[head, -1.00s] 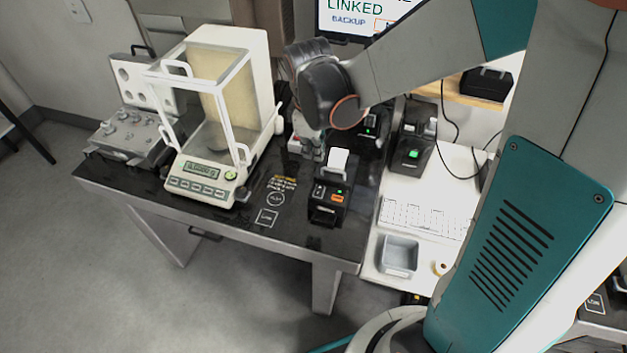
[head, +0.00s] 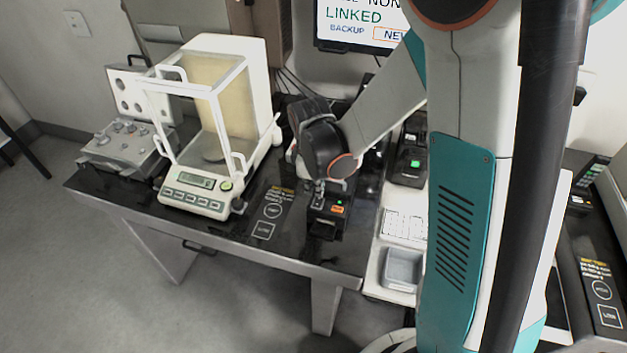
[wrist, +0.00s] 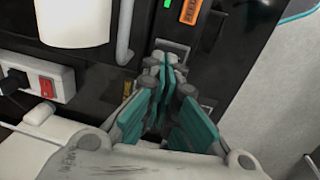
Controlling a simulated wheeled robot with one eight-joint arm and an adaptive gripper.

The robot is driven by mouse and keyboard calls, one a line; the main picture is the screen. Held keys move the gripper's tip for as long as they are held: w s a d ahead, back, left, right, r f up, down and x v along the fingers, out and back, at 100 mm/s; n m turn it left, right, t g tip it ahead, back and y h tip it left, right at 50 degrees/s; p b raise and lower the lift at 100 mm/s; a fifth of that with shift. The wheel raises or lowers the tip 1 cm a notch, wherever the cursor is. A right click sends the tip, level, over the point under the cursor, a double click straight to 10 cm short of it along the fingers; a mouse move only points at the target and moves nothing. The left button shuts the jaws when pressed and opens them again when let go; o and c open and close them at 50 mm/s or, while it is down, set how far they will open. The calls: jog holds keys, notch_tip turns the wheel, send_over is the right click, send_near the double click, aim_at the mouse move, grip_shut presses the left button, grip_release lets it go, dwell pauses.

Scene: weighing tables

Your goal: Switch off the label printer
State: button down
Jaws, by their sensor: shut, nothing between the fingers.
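The label printer (head: 326,212) is a small black box with a green light and an orange button, on the black weighing table. My wrist hides its rear part in the head view. In the wrist view part of a black housing (wrist: 222,45) shows with an orange button (wrist: 190,11) and a green light at the top edge. My gripper (wrist: 172,65) is shut and empty, its teal finger pads together, just below that orange button in the picture. I cannot tell whether the fingertips touch the housing. In the head view the fingers are mostly hidden.
A balance with a glass draft shield (head: 205,130) stands left of the printer. Another black device with a green light (head: 410,160) stands on the white table, near a grey bin (head: 402,270). The wrist view shows a power strip with a red switch (wrist: 47,88).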

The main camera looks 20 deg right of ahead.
jog(key=shift+w+f, duration=0.1)
jog(key=shift+f, duration=0.75)
jog(key=shift+w+d+f+b, duration=0.1)
jog(key=shift+d+f+b, duration=0.1)
jog(key=shift+f+b, duration=0.45)
jog(key=shift+r, duration=0.3)
jog(key=shift+s+a, duration=0.15)
jog(key=shift+s, duration=0.05)
jog(key=shift+s+a, duration=0.4)
jog(key=shift+s, duration=0.15)
jog(key=shift+w+r, duration=0.1)
jog(key=shift+r, duration=0.1)
